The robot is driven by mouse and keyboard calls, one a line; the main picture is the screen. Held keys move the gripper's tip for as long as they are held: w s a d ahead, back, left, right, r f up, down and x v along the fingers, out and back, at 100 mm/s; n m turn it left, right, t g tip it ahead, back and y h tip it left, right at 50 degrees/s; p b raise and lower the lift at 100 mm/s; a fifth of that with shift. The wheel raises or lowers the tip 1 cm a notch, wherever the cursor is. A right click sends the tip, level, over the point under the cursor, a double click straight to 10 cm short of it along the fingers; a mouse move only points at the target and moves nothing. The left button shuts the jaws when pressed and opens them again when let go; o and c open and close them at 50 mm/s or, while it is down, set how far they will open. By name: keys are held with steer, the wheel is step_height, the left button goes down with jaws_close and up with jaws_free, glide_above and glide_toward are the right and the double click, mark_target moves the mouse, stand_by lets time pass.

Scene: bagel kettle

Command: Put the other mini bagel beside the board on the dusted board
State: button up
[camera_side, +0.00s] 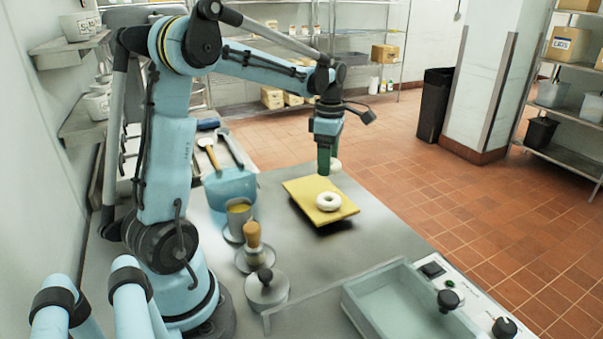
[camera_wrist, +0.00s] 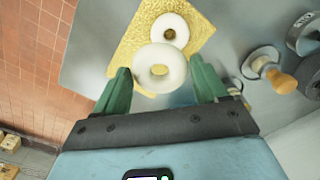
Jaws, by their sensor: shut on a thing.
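My gripper (camera_side: 326,168) is shut on a white mini bagel (camera_side: 336,166), held in the air near the far edge of the yellow dusted board (camera_side: 305,192). In the wrist view, the held bagel (camera_wrist: 142,68) lies between the green fingers of my gripper (camera_wrist: 158,70), in front of the board (camera_wrist: 134,42). Another white mini bagel (camera_side: 320,203) rests flat on the board, toward its right side; it also shows in the wrist view (camera_wrist: 169,19), just beyond the held one. In the side view, my fingers partly hide the held bagel.
A blue bin (camera_side: 230,188), a metal cup (camera_side: 239,215), a wooden-handled tool (camera_side: 253,250) and a black-knobbed lid (camera_side: 267,290) stand left of the board. A shallow basin (camera_side: 400,305) is at the front right. Bare steel counter lies between the board and basin.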

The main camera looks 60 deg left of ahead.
glide_above(310, 186)
step_height(310, 186, down, 5)
steer(key=shift+r, duration=0.2)
steer(key=shift+f, duration=2)
steer(key=shift+f, duration=0.15)
steer(key=o, duration=1)
steer(key=shift+o, duration=0.2)
